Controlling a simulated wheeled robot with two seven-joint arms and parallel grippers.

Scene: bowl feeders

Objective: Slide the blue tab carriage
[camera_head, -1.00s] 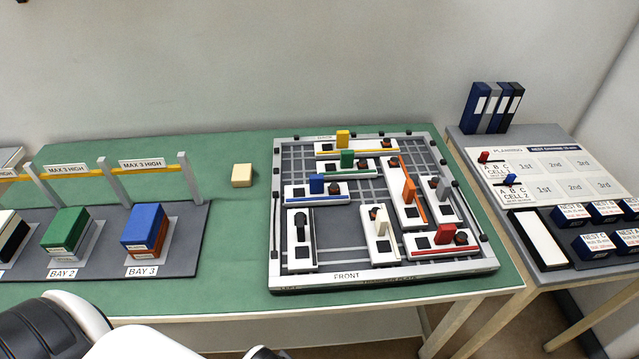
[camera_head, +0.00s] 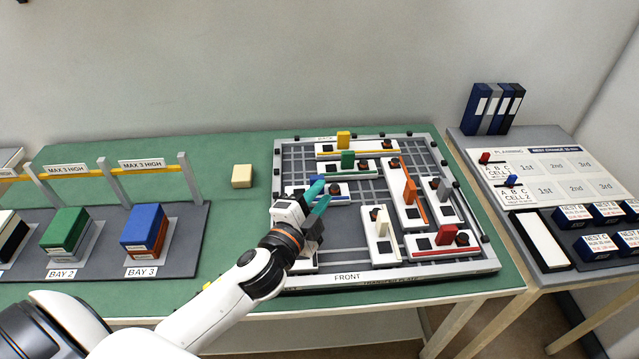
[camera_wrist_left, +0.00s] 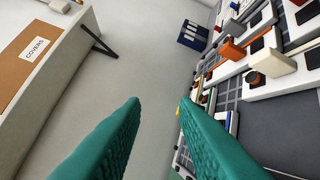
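The blue tab carriage (camera_head: 343,191) is a white block with a blue tab and a dark round knob, lying left of centre in the grey framed tray (camera_head: 312,278). The blue tab (camera_head: 316,180) is partly covered by my left gripper (camera_head: 325,189). This gripper has teal fingers, spread apart with nothing between them, and its tips are over or beside the carriage; I cannot tell whether they touch it. In the left wrist view, the open fingers (camera_wrist_left: 158,106) show with the tray at the right; the blue tab is not clearly seen there. My right gripper is not in view.
Green (camera_head: 347,158), yellow (camera_head: 343,139), orange (camera_head: 409,190), cream (camera_head: 379,222), grey (camera_head: 440,188) and red (camera_head: 446,234) tab carriages crowd the tray. A cream block (camera_head: 242,176) lies left of it. Bay stacks stand further left. My left arm covers the black tab carriage.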

